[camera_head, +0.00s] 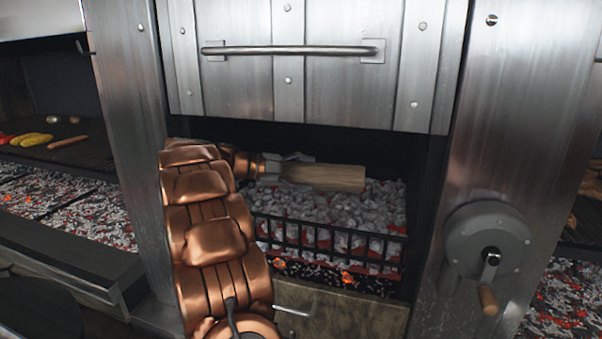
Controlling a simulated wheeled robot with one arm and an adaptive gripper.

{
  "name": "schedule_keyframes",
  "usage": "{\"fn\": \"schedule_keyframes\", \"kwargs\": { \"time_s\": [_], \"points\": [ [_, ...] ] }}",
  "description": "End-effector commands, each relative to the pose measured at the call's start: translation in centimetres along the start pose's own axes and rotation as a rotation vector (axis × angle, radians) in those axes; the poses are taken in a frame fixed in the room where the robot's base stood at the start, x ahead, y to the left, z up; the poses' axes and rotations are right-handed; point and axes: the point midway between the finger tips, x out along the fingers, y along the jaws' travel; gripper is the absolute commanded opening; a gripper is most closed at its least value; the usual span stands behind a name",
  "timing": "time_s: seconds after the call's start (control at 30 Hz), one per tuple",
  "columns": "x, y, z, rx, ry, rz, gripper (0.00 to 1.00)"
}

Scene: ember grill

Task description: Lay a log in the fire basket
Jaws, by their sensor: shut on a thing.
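A split wooden log (335,178) lies roughly level above the coals in the fire basket (335,240), pointing to the right. My gripper (285,168) is shut on the log's left end. The fingers are small and partly hidden by the wrist. The fire basket is a black barred grate heaped with grey and glowing red coals (350,208). I cannot tell whether the log touches the coals. My copper arm reaches in from the lower left and hides the basket's left side.
A raised metal door with a bar handle (290,50) hangs above the opening. Steel posts stand on both sides, the right one with a crank wheel (488,245). A grill with food (60,145) is at the left. Embers (315,272) glow below the basket.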

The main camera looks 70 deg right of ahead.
Motion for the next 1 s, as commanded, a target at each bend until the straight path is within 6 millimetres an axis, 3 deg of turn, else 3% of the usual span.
{"fn": "schedule_keyframes", "kwargs": {
  "time_s": [0.5,1.0],
  "points": [
    [2.5,2.2,3.9,-0.002,-0.002,0.000,0.00],
    [3.2,2.6,4.8,-0.001,-0.002,-0.002,0.00]
  ]
}}
